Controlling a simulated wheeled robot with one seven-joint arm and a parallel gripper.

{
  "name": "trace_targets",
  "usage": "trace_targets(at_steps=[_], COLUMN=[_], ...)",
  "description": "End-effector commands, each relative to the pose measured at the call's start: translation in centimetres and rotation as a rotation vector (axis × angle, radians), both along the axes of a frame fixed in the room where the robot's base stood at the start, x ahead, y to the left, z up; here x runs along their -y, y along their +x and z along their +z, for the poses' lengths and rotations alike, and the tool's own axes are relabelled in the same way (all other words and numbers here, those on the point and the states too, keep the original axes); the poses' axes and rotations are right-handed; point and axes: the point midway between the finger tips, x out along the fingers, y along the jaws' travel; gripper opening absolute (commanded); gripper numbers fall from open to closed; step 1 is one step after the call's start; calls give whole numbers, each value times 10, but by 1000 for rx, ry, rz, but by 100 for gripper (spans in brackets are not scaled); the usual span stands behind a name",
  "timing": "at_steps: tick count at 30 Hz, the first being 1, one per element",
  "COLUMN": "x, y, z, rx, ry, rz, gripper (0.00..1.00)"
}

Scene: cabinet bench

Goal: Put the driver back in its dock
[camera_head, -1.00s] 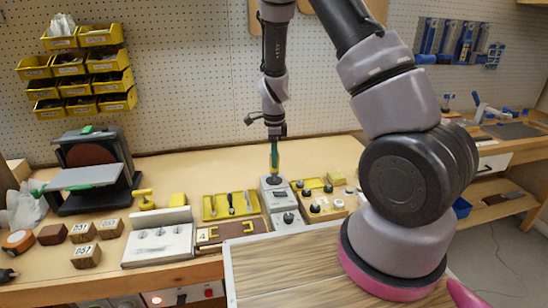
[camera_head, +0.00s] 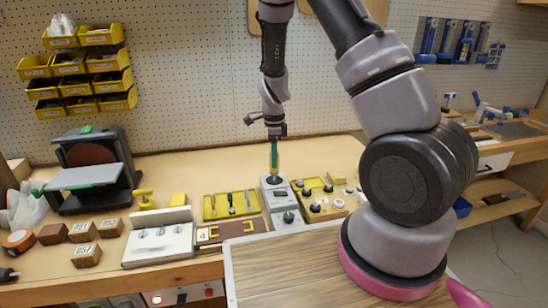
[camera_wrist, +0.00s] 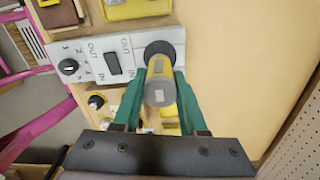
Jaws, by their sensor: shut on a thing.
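The driver (camera_wrist: 158,82) has a yellow and grey handle. In the wrist view it stands between the teal fingers of my gripper (camera_wrist: 157,88), which is shut on it. The dock (camera_wrist: 118,58) is a light grey box with a dial, a small dark display, IN and OUT marks and a round black socket (camera_wrist: 160,48). In the head view the driver (camera_head: 273,163) is upright, right over the socket (camera_head: 274,180) at the back of the dock (camera_head: 280,197), below my gripper (camera_head: 273,150). Its lower tip is hidden; I cannot tell how deep it sits.
A yellow tray of tools (camera_head: 230,205) lies just left of the dock. A wooden block with black knobs (camera_head: 320,207) stands close on its right. A white panel (camera_head: 158,243) and a sander (camera_head: 92,170) are farther left. The bench behind the dock is clear.

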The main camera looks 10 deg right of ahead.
Motion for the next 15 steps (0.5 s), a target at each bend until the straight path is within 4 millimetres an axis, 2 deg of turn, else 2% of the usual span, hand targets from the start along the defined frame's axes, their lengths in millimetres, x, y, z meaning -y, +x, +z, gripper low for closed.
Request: trace_targets(at_steps=[15], x=[0], y=[0], z=[-11], rx=[0], ry=[0], rz=[-1], gripper=[0])
